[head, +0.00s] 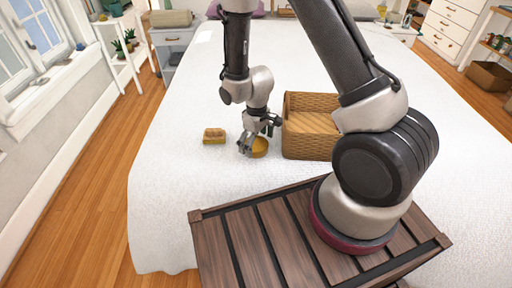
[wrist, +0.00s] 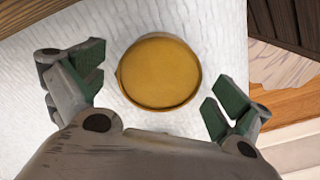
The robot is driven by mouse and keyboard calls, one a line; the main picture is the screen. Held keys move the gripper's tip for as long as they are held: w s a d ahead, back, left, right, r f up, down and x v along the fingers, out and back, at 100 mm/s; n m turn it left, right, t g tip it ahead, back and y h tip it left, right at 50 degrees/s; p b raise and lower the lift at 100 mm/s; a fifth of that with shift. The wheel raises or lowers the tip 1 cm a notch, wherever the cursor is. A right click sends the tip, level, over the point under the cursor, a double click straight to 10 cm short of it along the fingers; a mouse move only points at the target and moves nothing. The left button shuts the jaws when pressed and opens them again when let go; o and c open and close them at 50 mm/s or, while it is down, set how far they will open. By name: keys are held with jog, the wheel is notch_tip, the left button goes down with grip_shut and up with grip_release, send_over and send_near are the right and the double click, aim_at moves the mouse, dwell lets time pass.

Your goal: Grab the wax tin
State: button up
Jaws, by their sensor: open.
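The wax tin is a round, flat, amber-yellow tin (head: 259,147) lying on the white bed cover, left of a wicker basket. In the wrist view the tin (wrist: 160,72) shows from above as a full disc with a thin rim. My gripper (head: 256,145) is low over the bed at the tin and hides part of it in the head view. In the wrist view my gripper (wrist: 155,90) is open, with one green-padded finger on each side of the tin. Gaps of white cover show between both fingers and the tin.
The wicker basket (head: 311,145) stands close right of my gripper. A small tan block-like item (head: 214,136) lies to the left on the bed (head: 175,190). A dark slatted wooden surface (head: 235,245) is at the front. The left part of the bed is clear.

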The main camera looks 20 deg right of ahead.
jog(key=shift+f, duration=0.3)
jog(key=c, duration=1.2)
jog(key=shift+r, duration=0.1)
